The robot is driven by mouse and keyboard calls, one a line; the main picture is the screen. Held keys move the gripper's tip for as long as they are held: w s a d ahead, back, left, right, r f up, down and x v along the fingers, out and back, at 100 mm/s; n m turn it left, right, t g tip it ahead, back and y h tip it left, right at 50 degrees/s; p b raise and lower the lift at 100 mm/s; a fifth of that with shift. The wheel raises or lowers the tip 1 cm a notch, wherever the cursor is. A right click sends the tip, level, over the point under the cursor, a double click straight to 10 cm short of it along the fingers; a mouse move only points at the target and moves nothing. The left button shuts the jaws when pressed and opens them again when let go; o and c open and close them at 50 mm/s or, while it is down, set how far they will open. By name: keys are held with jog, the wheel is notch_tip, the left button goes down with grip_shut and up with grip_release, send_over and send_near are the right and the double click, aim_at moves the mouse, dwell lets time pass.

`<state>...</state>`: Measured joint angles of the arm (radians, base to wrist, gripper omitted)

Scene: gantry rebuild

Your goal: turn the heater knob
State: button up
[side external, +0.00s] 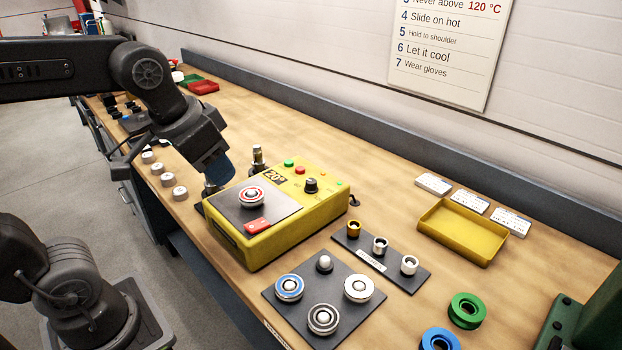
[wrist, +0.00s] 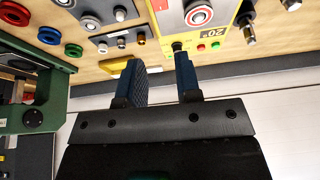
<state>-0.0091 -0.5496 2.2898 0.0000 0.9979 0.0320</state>
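The heater is a yellow box (side external: 285,225) with a black knob (side external: 311,185) on its top panel. In the side external view my gripper (side external: 222,178) hangs over the heater's left end, apart from the knob. In the wrist view my gripper (wrist: 160,62) has its two blue fingers spread with nothing between them. There the knob (wrist: 178,46) shows just past the tip of the right finger, its lower part perhaps hidden by it. The panel (wrist: 213,35) reads 20°. Where the knob's mark points is too small to tell.
On the heater's grey plate (side external: 233,208) sits a red-and-white ringed part (side external: 251,196) beside a red label. Metal posts (side external: 258,157) stand behind the box. A dark mat (side external: 275,312) with rings, a yellow tray (side external: 462,232) and a green machine (side external: 590,325) lie to the right.

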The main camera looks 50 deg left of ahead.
jog(key=o, duration=0.4)
jog(key=w+r, duration=0.1)
jog(key=w, duration=0.2)
jog(key=w+g, duration=0.1)
jog(key=w, duration=0.2)
jog(key=w+r+g, duration=0.1)
jog(key=w, duration=0.2)
jog(key=shift+w+a+r+m, duration=0.3)
jog(key=shift+w+a+r, duration=0.05)
jog(key=shift+w, duration=0.05)
jog(key=g, duration=0.3)
send_over(311, 181)
notch_tip(311, 181, down, 3)
jog(key=shift+m, duration=0.4)
notch_tip(311, 181, down, 13)
jog(key=shift+f, duration=0.2)
jog(key=shift+c, duration=0.2)
jog(key=c, duration=0.8)
